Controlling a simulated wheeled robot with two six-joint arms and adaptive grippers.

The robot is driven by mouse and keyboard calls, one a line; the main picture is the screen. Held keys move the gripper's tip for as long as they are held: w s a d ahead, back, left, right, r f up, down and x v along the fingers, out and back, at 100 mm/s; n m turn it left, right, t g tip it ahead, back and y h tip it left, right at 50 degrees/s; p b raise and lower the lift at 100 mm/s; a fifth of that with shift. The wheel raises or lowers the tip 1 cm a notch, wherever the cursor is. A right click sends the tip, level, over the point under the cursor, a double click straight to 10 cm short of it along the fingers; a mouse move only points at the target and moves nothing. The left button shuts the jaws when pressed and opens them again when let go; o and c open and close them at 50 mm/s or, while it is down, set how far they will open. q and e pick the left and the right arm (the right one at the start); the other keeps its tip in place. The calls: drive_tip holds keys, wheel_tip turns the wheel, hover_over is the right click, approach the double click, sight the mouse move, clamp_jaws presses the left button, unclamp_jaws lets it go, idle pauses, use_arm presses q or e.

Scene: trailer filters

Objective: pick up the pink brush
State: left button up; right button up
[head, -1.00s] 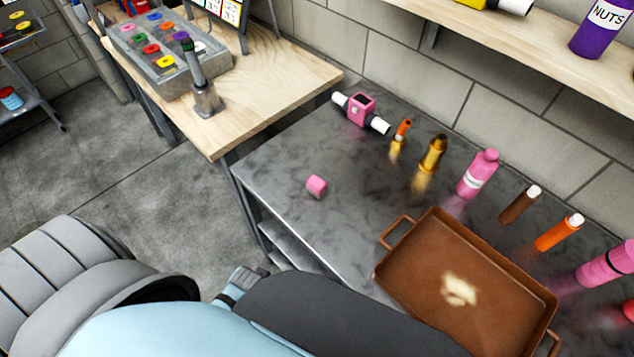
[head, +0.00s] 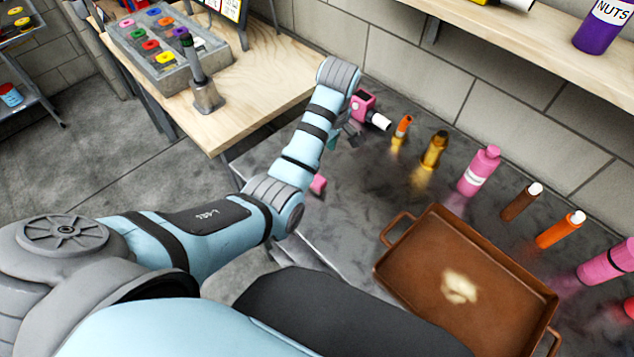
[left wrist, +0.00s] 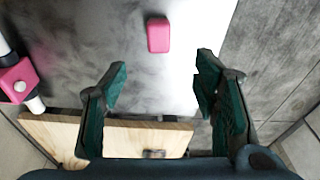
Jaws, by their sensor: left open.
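A small pink block (head: 318,184) lies on the dark metal table (head: 350,215), partly hidden behind my left arm in the head view. It shows whole in the left wrist view (left wrist: 158,35), beyond the fingertips and between their lines. I see no bristles on it, so I cannot tell whether it is the pink brush. My left gripper (head: 350,136) is over the table near the pink device, and its fingers are hard to make out there. In the left wrist view the left gripper (left wrist: 161,72) is open and empty. My right gripper is not in view.
A pink device with white ends (head: 363,102) lies near the wall. Several bottles and tubes, among them a pink bottle (head: 479,171), stand along the back. A brown tray (head: 400,285) lies to the right. A wooden table (head: 265,85) adjoins at the left.

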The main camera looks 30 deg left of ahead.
sight(316, 183)
use_arm(q)
wheel_tip(316, 183, down, 3)
drive_tip(key=shift+a+r+b, duration=0.1)
drive_tip(key=shift+r+b, duration=0.1)
drive_tip(key=shift+b, duration=0.75)
drive_tip(key=f, duration=0.3)
drive_tip(key=a+f+b, duration=0.1)
drive_tip(key=f, duration=0.3)
drive_tip(key=f+b, duration=0.1)
drive_tip(key=f, duration=0.3)
drive_tip(key=shift+w+a+f, duration=0.2)
drive_tip(key=shift+w+a, duration=0.05)
drive_tip(key=c, duration=1.2)
